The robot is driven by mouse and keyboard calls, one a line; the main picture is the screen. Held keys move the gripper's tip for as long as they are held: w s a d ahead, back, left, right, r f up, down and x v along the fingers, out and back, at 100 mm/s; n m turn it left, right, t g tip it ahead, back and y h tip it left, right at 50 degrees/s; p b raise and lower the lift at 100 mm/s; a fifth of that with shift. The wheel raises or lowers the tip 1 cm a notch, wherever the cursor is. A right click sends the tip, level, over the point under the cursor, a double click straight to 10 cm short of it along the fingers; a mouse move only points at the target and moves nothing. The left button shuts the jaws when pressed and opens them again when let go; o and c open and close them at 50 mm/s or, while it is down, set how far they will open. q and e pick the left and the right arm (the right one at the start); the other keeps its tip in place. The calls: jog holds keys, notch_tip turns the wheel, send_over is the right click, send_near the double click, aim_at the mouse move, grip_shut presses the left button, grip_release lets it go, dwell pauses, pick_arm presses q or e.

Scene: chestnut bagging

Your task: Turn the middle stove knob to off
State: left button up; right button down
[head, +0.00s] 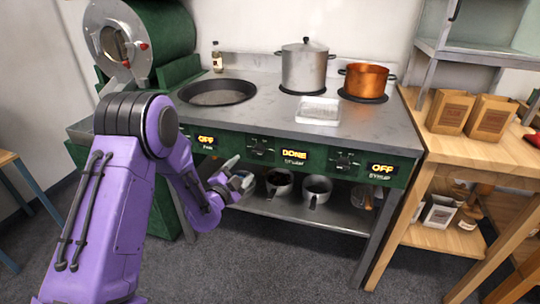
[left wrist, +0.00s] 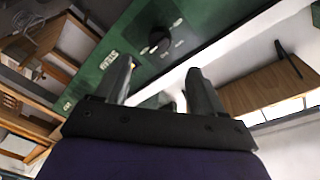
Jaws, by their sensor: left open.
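The stove's green front panel carries dark knobs and lit displays. The middle knob (head: 261,147) sits left of a display reading DONE (head: 294,155). My left gripper (head: 238,173) is open and empty, just below and left of the middle knob, seemingly in front of the panel. In the left wrist view a round dark knob (left wrist: 158,38) shows beyond the open fingers (left wrist: 159,65), apart from them; I cannot tell which knob it is. The right knob (head: 345,160) has a display reading OFF (head: 382,170). Another OFF display (head: 206,140) is at left; its knob is hidden by my arm.
A steel pot (head: 304,68), a copper pot (head: 365,79), a wide dark pan (head: 217,92) and a pale tray (head: 318,111) are on the stove top. Small pots (head: 317,189) stand on the lower shelf (head: 285,208). A wooden table (head: 410,112) with paper bags (head: 450,110) adjoins at right.

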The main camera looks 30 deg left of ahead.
aim_at(256, 153)
pick_arm(q)
jog(key=shift+m, duration=0.4)
jog(key=w, duration=0.7)
jog(key=w+a, duration=0.1)
jog(key=w, duration=0.2)
jog(key=shift+w+a, duration=0.1)
jog(key=shift+w, duration=0.2)
jog(key=shift+c, duration=0.3)
jog(key=c, duration=1)
